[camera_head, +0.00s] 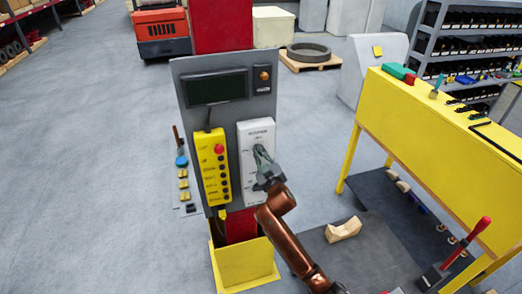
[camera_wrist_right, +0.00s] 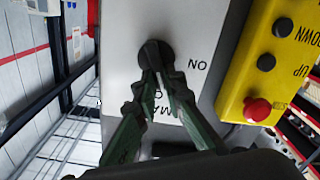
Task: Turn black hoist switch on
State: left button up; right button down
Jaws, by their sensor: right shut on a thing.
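The black hoist switch (camera_wrist_right: 156,54) is a round knob on a white panel (camera_wrist_right: 200,28), and it shows in the right wrist view at the tips of my fingers. The panel carries an "ON" label, upside down there, beside the knob. My right gripper (camera_wrist_right: 158,72) is shut on the knob, and its green-grey fingers hide part of it. In the head view my right gripper (camera_head: 261,155) reaches the white panel (camera_head: 254,132) on the grey control stand (camera_head: 226,112) and covers the switch. My left gripper is not in view.
A yellow pendant (camera_head: 212,170) with a red button (camera_head: 219,149) and several black buttons hangs just left of the white panel. A yellow table (camera_head: 425,125) stands on the right. A wooden block (camera_head: 343,230) lies on the dark mat (camera_head: 372,258). Open floor lies left.

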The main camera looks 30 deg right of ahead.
jog(key=shift+w+a+f+n+p, duration=0.2)
jog(key=shift+n+p, duration=0.45)
jog(key=shift+n, duration=1.4)
jog(key=shift+s+a+f+n+p, duration=0.15)
jog(key=shift+f+n+p, duration=0.35)
jog(key=shift+n, duration=1.6)
jog(key=shift+w+a+f+n+p, duration=0.15)
jog(key=shift+n+p, duration=0.6)
jog(key=shift+n, duration=1.3)
jog(key=shift+s, duration=0.1)
jog(key=c, duration=2)
grip_release()
